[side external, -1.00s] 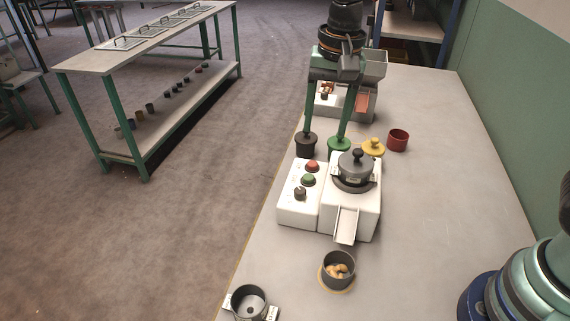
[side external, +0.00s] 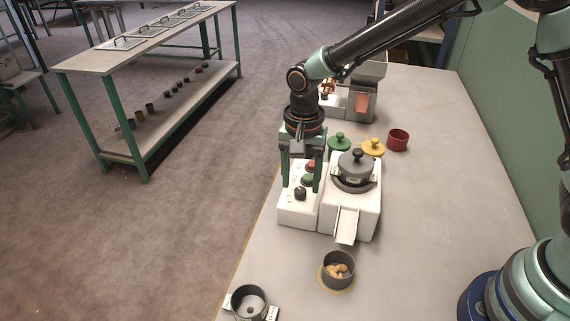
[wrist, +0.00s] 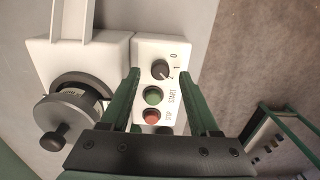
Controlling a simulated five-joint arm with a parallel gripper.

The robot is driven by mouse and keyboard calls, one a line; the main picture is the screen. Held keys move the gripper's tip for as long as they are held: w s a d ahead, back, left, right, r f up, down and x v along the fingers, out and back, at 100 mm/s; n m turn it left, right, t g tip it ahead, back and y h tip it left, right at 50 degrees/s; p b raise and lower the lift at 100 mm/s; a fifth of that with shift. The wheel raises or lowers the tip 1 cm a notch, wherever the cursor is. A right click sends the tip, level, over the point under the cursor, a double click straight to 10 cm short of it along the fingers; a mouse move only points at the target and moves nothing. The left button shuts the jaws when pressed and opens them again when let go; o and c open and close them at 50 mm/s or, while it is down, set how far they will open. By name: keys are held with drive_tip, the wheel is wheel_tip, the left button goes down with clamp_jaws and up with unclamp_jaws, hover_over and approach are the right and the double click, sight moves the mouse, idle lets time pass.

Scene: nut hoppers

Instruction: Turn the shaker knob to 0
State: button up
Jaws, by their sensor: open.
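The shaker knob (side external: 300,193) is a small dark round knob on the white control box (side external: 297,213), in front of the green and red buttons. In the wrist view the knob (wrist: 160,69) has printed marks beside it, with 0 at the upper right. I cannot clearly tell which mark its pointer faces. My gripper (side external: 301,187) is open above the control box. In the wrist view its two green fingers (wrist: 160,79) stand on either side of the button column, with the tips near the knob's level. Contact with the knob is not visible.
The white shaker with a grey lidded hopper (side external: 355,168) and chute stands right of the control box. A cup of nuts (side external: 338,270) is in front. Green (side external: 340,142) and yellow (side external: 373,147) lids and a red cup (side external: 398,140) stand behind. An empty pot (side external: 249,301) is at the front left.

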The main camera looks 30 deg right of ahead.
drive_tip(key=shift+f, duration=1)
clamp_jaws()
